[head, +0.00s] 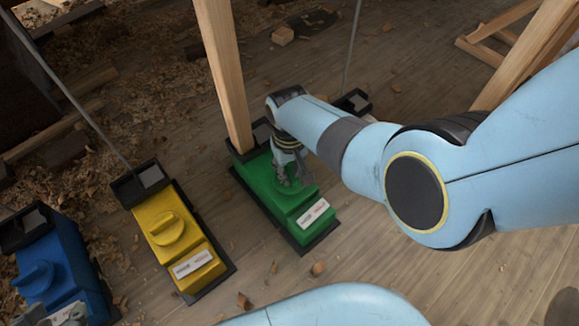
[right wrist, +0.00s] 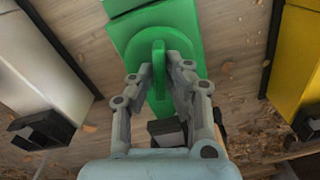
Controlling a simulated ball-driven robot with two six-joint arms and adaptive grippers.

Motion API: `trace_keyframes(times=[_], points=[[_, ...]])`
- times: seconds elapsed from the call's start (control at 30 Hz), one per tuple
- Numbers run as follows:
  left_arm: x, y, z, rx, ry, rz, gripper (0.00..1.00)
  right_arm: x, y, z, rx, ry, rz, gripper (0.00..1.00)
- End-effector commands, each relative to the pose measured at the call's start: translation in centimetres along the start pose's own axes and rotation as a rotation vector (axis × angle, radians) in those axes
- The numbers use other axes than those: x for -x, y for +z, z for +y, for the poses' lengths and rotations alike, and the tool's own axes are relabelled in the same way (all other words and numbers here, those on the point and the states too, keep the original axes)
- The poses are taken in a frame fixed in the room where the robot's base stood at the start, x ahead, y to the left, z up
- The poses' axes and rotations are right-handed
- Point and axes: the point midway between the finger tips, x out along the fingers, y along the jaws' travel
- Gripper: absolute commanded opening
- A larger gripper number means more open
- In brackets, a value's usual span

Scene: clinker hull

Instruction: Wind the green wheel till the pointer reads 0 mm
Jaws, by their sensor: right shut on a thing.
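The green wheel (right wrist: 158,72) is a round knob with a raised bar across it, on top of a green block (head: 260,176). My right gripper (head: 292,178) comes down onto it. In the right wrist view the two grey fingers (right wrist: 160,82) stand on either side of the bar and are shut on it. In the head view the fingers hide most of the wheel. A white label plate (head: 313,213) sits on the near end of the green block; its scale and pointer are too small to read.
A wooden post (head: 224,75) rises from the green block's far end. A yellow block (head: 185,245) and a blue block (head: 50,262), both with knobs, stand to its left. A white block (right wrist: 40,65) shows in the right wrist view. Wood chips litter the plank floor.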

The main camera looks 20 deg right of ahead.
Motion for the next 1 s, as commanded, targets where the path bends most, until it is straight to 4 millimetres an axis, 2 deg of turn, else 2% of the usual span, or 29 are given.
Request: trace_keyframes(times=[0.43,1.0], points=[[0.70,-0.68,-0.12,0.002,0.003,-0.085,0.38,0.00,0.00,0.01,-0.299,0.000,0.000,0.00],[0.87,-0.77,-0.12,0.004,0.004,-0.104,0.38,-0.08,0.02,0.02,-0.379,0.000,0.000,0.00]])
